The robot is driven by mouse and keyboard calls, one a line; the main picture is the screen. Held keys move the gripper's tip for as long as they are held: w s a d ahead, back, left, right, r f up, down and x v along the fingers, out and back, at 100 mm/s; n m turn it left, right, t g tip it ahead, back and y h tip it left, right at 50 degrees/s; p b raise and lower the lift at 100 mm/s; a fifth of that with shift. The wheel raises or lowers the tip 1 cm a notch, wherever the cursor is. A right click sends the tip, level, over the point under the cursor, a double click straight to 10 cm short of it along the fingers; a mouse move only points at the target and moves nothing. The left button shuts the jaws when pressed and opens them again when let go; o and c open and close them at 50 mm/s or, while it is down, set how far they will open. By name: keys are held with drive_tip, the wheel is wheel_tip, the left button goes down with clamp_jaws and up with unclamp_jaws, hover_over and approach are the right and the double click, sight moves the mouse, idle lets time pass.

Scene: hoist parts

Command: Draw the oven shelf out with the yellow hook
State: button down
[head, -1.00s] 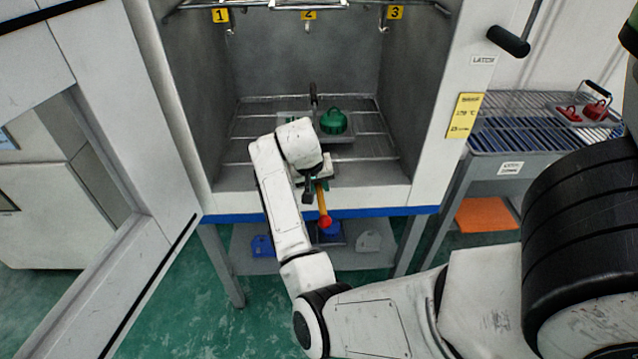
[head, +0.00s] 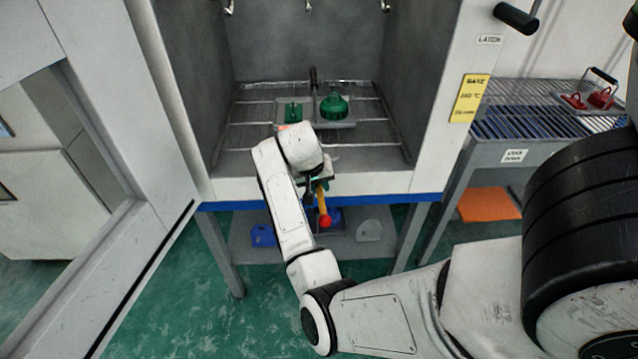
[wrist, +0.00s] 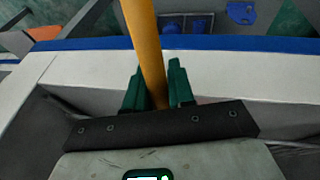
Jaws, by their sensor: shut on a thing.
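The oven shelf (head: 240,140) is a wire rack inside the open grey oven. My gripper (head: 318,187) is in front of the shelf, over the oven's front lip. It is shut on the yellow hook (head: 321,198), whose red ball end (head: 325,221) hangs toward me past the lip. In the wrist view my green fingertips (wrist: 155,88) clasp the yellow shaft (wrist: 146,45). The hook's far end is hidden by my arm and wrist, so I cannot tell whether it touches the shelf. A tray (head: 345,125) on the shelf carries a green round-topped part (head: 334,105) and a green block (head: 293,112).
The oven door (head: 150,250) stands open at left. A rack table (head: 510,140) with red parts (head: 600,97) stands at right. Below the oven, a low shelf (head: 290,255) holds blue and grey parts. Green floor is clear at front left.

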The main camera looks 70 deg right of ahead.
sight(320, 205)
drive_tip(key=shift+s+a+f+p, duration=0.1)
drive_tip(key=shift+s+a+p, duration=0.15)
drive_tip(key=shift+a, duration=0.25)
drive_tip(key=shift+s+a+f+p, duration=0.15)
drive_tip(key=shift+a+p, duration=0.1)
drive_tip(key=shift+a, duration=0.2)
idle(0.3)
drive_tip(key=shift+s+a+p, duration=0.3)
drive_tip(key=shift+a, duration=0.45)
drive_tip(key=shift+s+a+p, duration=0.3)
drive_tip(key=shift+s+a, duration=0.05)
drive_tip(key=shift+a, duration=0.45)
drive_tip(key=shift+s+a+p, duration=0.3)
drive_tip(key=shift+a, duration=0.45)
drive_tip(key=s+a, duration=0.2)
drive_tip(key=a, duration=0.4)
drive_tip(key=shift+s+a+p, duration=0.25)
drive_tip(key=shift+s+p, duration=0.05)
drive_tip(key=shift+p, duration=0.15)
drive_tip(key=s+a+p, duration=0.1)
drive_tip(key=s+a, duration=0.3)
drive_tip(key=a, duration=0.7)
drive_tip(key=shift+s+p, duration=0.3)
drive_tip(key=shift+a, duration=0.1)
